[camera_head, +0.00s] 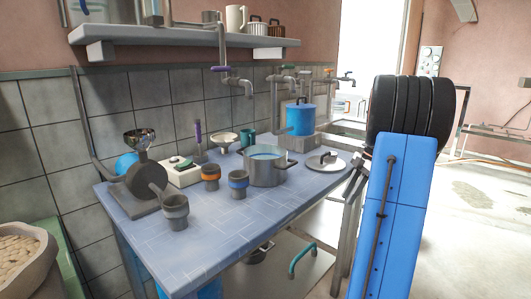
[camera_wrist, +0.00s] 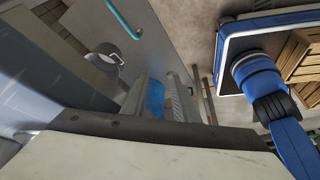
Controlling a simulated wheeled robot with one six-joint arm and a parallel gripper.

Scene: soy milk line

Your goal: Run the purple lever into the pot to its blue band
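A second purple-handled thing (camera_head: 198,133) stands upright on the table near the wall. A grey metal pot (camera_head: 266,173) stands on the table below and a little right of the spout. Blue shows inside its rim; I cannot tell band from contents.
Other coloured taps line the wall, with a blue pot (camera_head: 301,119) on a stand beneath. Orange-banded (camera_head: 211,178) and blue-banded (camera_head: 238,184) cups, a grey cup (camera_head: 175,213), a grinder (camera_head: 142,181) and a plate (camera_head: 326,163) crowd the table (camera_head: 215,238). Its front is clear. A shelf (camera_head: 185,36) hangs above.

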